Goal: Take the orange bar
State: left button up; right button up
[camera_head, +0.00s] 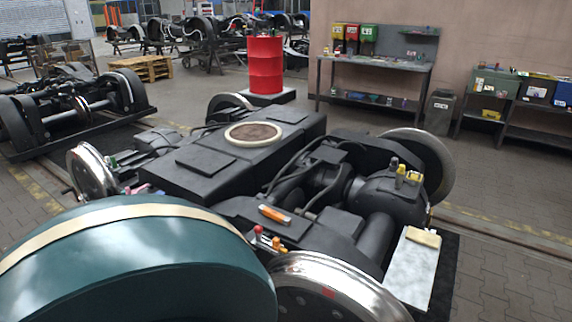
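A small orange bar (274,214) lies flat on a dark plate of the black bogie (206,170), near the middle of the view. It looks orange in the middle with paler ends. Nothing covers it and nothing touches it from above. Neither of my grippers is in view.
Near the bar are small red and orange pieces (267,238), cables and a shiny wheel (330,290). Yellow parts (408,175) stand on the bogie's right; a light board (412,268) lies at its right edge. A red drum (265,65) and workbench (374,64) stand behind.

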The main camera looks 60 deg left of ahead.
aim_at(273, 213)
jog(key=k+j+z, duration=0.15)
jog(key=j, duration=0.2)
jog(key=k+j+z, duration=0.1)
jog(key=j, duration=0.25)
jog(key=k+j+z, duration=0.15)
jog(key=j, duration=0.15)
jog(key=k+j, duration=0.15)
jog(key=j, duration=0.2)
jog(key=k+j, duration=0.15)
jog(key=j, duration=0.2)
jog(key=k+j+z, duration=0.1)
jog(key=k+j, duration=0.1)
jog(key=j, duration=0.1)
